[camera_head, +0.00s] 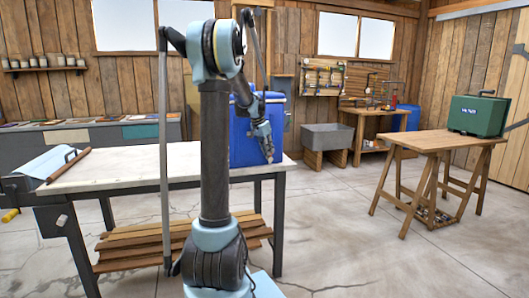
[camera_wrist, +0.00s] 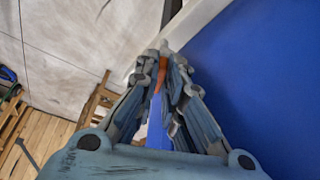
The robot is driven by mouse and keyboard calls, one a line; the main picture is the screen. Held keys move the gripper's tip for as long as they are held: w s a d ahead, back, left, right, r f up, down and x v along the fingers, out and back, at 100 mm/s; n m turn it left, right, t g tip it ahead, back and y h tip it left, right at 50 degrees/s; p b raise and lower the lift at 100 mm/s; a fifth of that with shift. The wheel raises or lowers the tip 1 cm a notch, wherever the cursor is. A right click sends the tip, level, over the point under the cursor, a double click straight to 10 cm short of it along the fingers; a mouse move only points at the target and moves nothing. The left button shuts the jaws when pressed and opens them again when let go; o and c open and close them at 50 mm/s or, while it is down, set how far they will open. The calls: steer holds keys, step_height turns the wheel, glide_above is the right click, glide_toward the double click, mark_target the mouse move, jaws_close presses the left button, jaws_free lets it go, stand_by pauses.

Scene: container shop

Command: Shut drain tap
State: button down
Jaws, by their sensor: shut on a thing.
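A blue cooler-like container (camera_head: 240,142) stands on the white-topped workbench (camera_head: 110,166), partly hidden behind my arm. Its flat blue side (camera_wrist: 265,80) fills the right of the wrist view. My gripper (camera_head: 268,157) is low at the container's right side, pointing down. In the wrist view my gripper (camera_wrist: 162,62) has its fingers closed around a small orange-red piece (camera_wrist: 161,76), which looks like the drain tap. The fingers hide most of it, so its turn position cannot be told. A blue strip shows below it between the fingers.
A green container (camera_head: 478,116) stands on a wooden trestle table (camera_head: 430,142) at the right. A grey sink (camera_head: 327,137) stands at the back. The floor between the tables is clear.

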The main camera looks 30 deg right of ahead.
steer(key=shift+w, duration=0.1)
stand_by(0.3)
steer(key=c, duration=1.7)
jaws_free()
steer(key=shift+r, duration=0.1)
steer(key=v, duration=1.1)
steer(key=shift+a+r, duration=0.25)
steer(key=shift+r, duration=0.05)
steer(key=shift+c, duration=0.3)
